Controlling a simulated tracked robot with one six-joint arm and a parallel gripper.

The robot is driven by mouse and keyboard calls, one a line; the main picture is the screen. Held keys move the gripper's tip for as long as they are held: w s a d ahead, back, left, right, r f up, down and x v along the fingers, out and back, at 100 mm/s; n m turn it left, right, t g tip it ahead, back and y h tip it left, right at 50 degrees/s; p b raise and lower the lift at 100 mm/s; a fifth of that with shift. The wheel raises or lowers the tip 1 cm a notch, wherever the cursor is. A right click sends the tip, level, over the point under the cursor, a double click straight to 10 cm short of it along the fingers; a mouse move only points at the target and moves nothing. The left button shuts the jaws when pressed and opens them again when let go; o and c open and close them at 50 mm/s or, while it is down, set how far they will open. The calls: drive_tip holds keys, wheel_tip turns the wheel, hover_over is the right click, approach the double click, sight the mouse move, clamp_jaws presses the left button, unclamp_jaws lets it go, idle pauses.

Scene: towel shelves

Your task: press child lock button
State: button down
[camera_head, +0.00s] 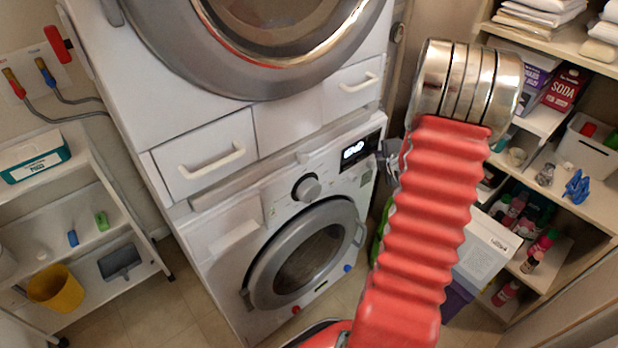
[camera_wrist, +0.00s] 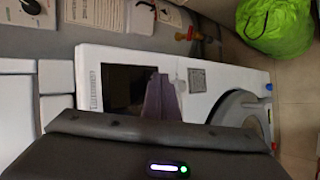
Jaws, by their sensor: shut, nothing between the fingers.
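The lower white washing machine (camera_head: 225,250) has a round dial (camera_head: 307,187) and a dark lit display (camera_head: 355,150) on its control panel. In the wrist view the panel's dark display (camera_wrist: 122,88) lies just behind my gripper (camera_wrist: 162,92), whose fingers are shut and empty. The fingers cover part of the panel, and whether they touch it cannot be told. In the head view only a small grey part of my gripper (camera_head: 384,154) shows beside the display's right end; my red arm hides the rest. No marking for a child lock button is readable.
A second machine with a round door (camera_head: 270,50) stands above, with drawers (camera_head: 205,155) between. Shelves with bottles and boxes stand at right; a white cart (camera_head: 85,200) stands at left. A green bag (camera_wrist: 275,25) lies on the floor beside the machine.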

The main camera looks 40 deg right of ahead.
drive_tip(key=shift+w, duration=0.2)
idle(0.3)
drive_tip(key=shift+s, duration=0.65)
drive_tip(key=s, duration=0.6)
drive_tip(key=shift+d, duration=0.35)
idle(0.3)
idle(0.5)
